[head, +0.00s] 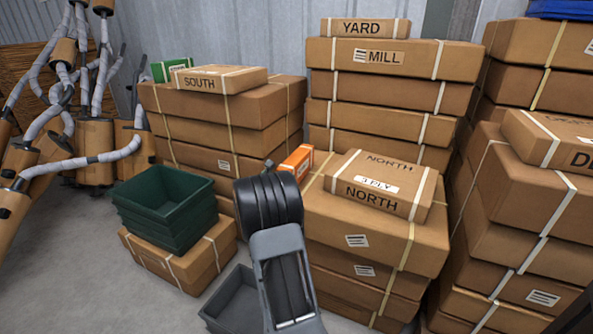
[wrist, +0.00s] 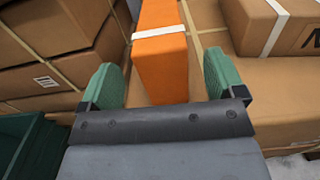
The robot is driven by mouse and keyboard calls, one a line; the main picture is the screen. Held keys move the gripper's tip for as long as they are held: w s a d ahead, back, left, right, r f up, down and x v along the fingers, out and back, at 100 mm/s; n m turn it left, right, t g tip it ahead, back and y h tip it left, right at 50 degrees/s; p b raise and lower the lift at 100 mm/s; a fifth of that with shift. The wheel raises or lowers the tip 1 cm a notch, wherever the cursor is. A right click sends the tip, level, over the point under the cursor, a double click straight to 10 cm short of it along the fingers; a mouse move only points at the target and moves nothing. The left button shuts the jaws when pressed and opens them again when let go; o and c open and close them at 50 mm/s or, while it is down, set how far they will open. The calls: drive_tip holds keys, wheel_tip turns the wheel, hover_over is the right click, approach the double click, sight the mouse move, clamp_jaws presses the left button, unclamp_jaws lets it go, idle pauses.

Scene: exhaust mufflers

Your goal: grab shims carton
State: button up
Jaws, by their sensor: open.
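A small orange carton (head: 297,160) with a white band lies on top of the middle front stack, left of the NORTH box. No SHIMS label is readable on it. In the wrist view the orange carton (wrist: 161,66) stands upright in the picture, between and beyond my finger pads. My gripper (wrist: 163,78) is open and empty, with a green pad on each side and gaps between pads and carton. In the head view my arm hides most of the gripper. A green carton (head: 170,68) sits behind the SOUTH box at the upper left; its label is not readable.
The NORTH box (head: 382,184) is close on the right of the orange carton. The SOUTH box (head: 218,78) tops the left stack. Green bins (head: 163,200) and a grey bin (head: 232,299) stand low at the left. Tall stacks, including the MILL box (head: 390,57), close off the back.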

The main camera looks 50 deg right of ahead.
sight(297, 167)
drive_tip(key=shift+b+x, duration=0.55)
drive_tip(key=shift+x, duration=1.55)
drive_tip(key=shift+s, duration=0.1)
drive_tip(key=shift+c, duration=0.4)
drive_tip(key=c, duration=1.1)
